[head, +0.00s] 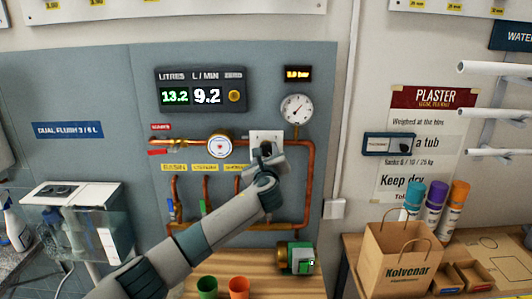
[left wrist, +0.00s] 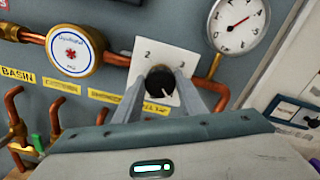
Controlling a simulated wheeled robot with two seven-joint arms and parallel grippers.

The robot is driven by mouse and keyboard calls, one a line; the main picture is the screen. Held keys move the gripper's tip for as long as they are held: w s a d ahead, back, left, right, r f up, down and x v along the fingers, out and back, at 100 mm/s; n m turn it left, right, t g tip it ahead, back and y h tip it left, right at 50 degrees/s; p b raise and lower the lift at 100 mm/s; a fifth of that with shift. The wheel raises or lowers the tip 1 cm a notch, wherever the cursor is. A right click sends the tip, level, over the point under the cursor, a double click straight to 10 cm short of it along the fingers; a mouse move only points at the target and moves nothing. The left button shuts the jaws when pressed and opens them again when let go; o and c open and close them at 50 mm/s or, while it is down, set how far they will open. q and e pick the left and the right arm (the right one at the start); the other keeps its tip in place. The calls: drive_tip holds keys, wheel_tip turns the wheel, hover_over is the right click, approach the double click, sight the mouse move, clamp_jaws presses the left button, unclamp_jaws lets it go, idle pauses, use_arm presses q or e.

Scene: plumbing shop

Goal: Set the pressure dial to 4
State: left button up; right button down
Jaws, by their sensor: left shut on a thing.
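The pressure dial is a black round knob (left wrist: 160,80) on a white square plate (left wrist: 150,48), in the middle of the left wrist view. In the head view its plate (head: 264,135) is on the grey panel, partly covered by my gripper. My left gripper (head: 267,152) is shut on the knob, with one grey finger on each side of it in the left wrist view (left wrist: 159,90). A white pointer mark on the knob points to the lower right. Two numerals show above the knob; the lower part of the plate is hidden. My right gripper is not in view.
A round pressure gauge (head: 296,109) is right of the plate, below a small yellow-lit display (head: 298,73). A round meter (head: 220,146) and copper pipes (head: 311,185) surround the dial. A green-ended pump (head: 300,257) and two cups (head: 238,287) stand on the bench below.

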use_arm(q)
drive_tip(key=shift+f, duration=0.25)
drive_tip(key=o, duration=1.1)
drive_tip(key=shift+r, duration=0.1)
drive_tip(key=shift+c, duration=0.2)
drive_tip(key=shift+s, duration=0.15)
drive_tip(key=s+b, duration=0.7)
drive_tip(key=s, duration=1)
